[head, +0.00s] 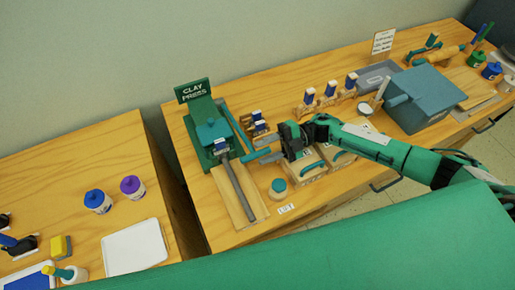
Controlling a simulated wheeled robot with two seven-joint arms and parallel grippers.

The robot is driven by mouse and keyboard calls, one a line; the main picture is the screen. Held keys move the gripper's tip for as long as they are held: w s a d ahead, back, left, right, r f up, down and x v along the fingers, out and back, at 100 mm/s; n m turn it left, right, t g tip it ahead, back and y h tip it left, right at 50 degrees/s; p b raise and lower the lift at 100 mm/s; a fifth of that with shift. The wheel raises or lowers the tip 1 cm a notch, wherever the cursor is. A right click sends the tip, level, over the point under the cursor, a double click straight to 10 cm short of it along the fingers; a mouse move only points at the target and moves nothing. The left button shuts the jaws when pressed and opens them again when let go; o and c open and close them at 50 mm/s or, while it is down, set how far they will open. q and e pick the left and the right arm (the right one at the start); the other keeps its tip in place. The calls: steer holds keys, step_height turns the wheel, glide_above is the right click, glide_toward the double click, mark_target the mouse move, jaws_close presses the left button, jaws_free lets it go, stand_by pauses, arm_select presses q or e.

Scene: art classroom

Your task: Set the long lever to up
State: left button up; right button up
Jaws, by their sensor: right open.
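A green clay press (209,140) stands at the left end of the wooden bench, with a "CLAY PRESS" sign (192,90) at its back. A long grey lever (238,190) reaches from the press toward the bench's front edge, over a pale wooden board. It lies low, sloping toward the viewer. My right gripper (260,152) comes in from the right and is open, its teal fingers pointing left toward the lever near the press. I see no grip on the lever; whether a finger touches it I cannot tell. My left gripper is not in view.
Wooden boxes with teal handles (312,172) sit under my right arm. A small teal-lidded jar (279,189) stands right of the lever. Small clamps with blue tops (309,96) stand behind. A blue-grey box (422,98) is further right. A gap separates the left table (75,165).

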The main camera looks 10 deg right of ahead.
steer(key=shift+s+a, duration=0.15)
steer(key=shift+a, duration=0.55)
steer(key=shift+s+a, duration=0.1)
steer(key=shift+a, duration=0.55)
jaws_close()
steer(key=shift+r+p, duration=0.1)
steer(key=shift+p, duration=0.25)
